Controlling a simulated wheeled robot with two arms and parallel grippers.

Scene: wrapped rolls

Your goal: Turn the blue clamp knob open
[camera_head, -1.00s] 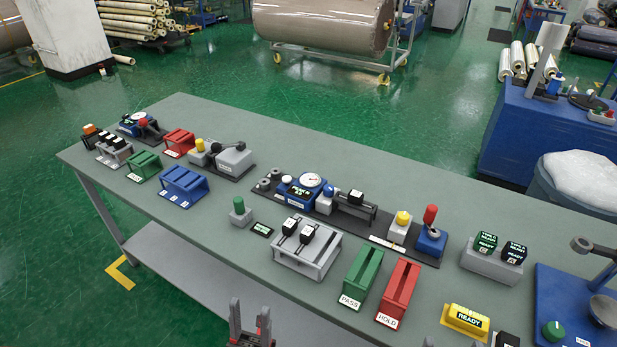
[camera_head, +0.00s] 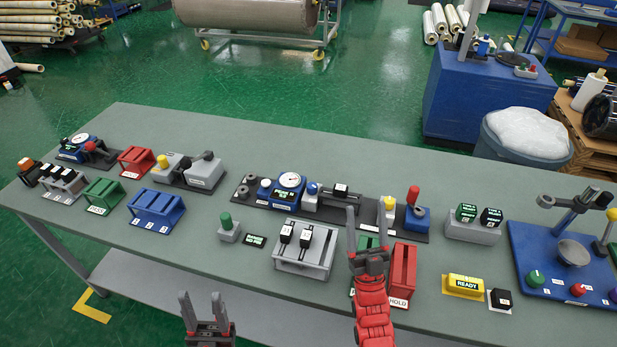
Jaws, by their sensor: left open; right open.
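A small blue knob (camera_head: 312,187) tops a pale block on the dark fixture base (camera_head: 256,204) in the middle of the table, just right of a blue gauge unit (camera_head: 288,187). I take it for the clamp knob; its turn position is too small to tell. My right gripper (camera_head: 367,228) is open and empty, fingers pointing away from me, in front of the fixture and to the right of the knob. It partly hides the green PASS rack (camera_head: 369,243). My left gripper (camera_head: 202,308) is open and empty near the table's front edge, well away from the knob.
A red-handled blue block (camera_head: 414,216) and a yellow-topped post (camera_head: 389,205) stand on the fixture's right. A green-knobbed block (camera_head: 228,230) stands left. The table's back strip is clear.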

